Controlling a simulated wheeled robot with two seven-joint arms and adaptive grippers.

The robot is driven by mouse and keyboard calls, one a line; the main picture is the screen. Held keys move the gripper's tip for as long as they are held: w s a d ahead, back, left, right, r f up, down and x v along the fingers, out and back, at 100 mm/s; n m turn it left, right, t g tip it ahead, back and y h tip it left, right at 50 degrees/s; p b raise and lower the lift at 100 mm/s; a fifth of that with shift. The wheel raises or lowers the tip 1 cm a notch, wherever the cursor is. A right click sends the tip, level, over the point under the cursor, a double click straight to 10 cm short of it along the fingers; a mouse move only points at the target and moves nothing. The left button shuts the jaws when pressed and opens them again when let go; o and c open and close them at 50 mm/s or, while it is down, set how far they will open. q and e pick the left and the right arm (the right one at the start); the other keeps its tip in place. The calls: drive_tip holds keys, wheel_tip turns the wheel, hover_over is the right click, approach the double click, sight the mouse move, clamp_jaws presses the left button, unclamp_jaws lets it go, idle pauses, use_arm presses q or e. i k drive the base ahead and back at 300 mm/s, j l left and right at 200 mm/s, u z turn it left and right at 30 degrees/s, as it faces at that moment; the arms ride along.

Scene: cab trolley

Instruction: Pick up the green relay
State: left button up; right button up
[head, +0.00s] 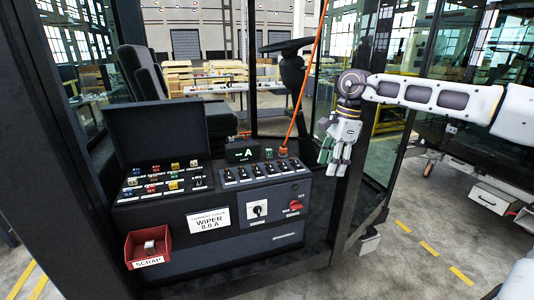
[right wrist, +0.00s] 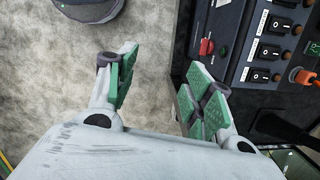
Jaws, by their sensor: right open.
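A small green block (head: 268,153), which looks like the green relay, sits on top of the control panel, between the dark meter (head: 243,154) and an orange plug (head: 283,151). Part of it shows at the right edge of the right wrist view (right wrist: 314,48). My right gripper (head: 331,157) hangs fingers down, to the right of the panel and apart from the block. In the right wrist view its green-padded fingers (right wrist: 157,85) are spread with nothing between them. My left gripper is not in view.
A fuse box (head: 160,184) with several coloured relays and a raised lid stands at left. An orange cable (head: 307,75) rises from the plug.

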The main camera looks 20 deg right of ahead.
sight(269, 152)
drive_tip(key=i, duration=1.35)
